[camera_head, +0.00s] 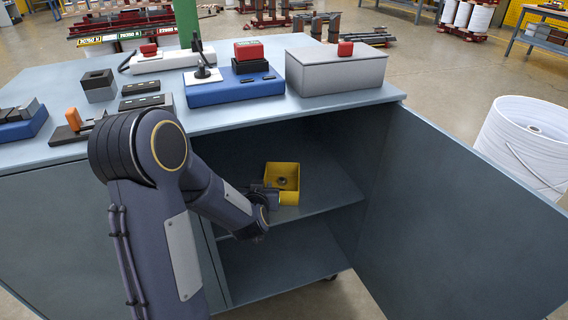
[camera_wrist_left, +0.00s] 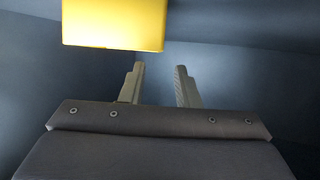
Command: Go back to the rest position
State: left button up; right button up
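My left arm comes in from the left of the head view and reaches into the open cabinet (camera_head: 330,210). My left gripper (camera_head: 266,188) is beside a small yellow box (camera_head: 295,184) that stands on the cabinet's inner shelf. The box has a dark round spot inside. In the left wrist view the two fingers of my left gripper (camera_wrist_left: 160,72) are apart with nothing between them. The yellow box (camera_wrist_left: 113,26) is above and left of the fingertips there, partly cut off by the frame. My right gripper is not in view.
The cabinet door (camera_head: 460,215) is swung open to the right. The top (camera_head: 225,120) carries a blue case (camera_head: 235,92), a grey box (camera_head: 336,75) and several small parts. The lower compartment (camera_head: 280,265) looks empty.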

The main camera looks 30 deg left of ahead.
pick_arm(q)
jog(key=s+d+r+m+g+h, duration=0.2)
jog(key=s+d+r+h, duration=0.6)
jog(key=s+d, duration=0.35)
jog(key=s+d+m+g+h, duration=0.1)
jog(key=s+d+g, duration=0.15)
jog(key=s, duration=0.55)
jog(key=s+d+m+g+h, duration=0.15)
jog(key=s+d, duration=0.25)
jog(key=s, duration=0.4)
notch_tip(320, 180, up, 31)
jog(key=p, duration=3.1)
jog(key=shift+a+f+n+g, duration=0.15)
jog(key=shift+f+n+g, duration=0.05)
jog(key=shift+n+g, duration=0.15)
jog(key=shift+s+y, duration=0.1)
jog(key=shift+y, duration=0.15)
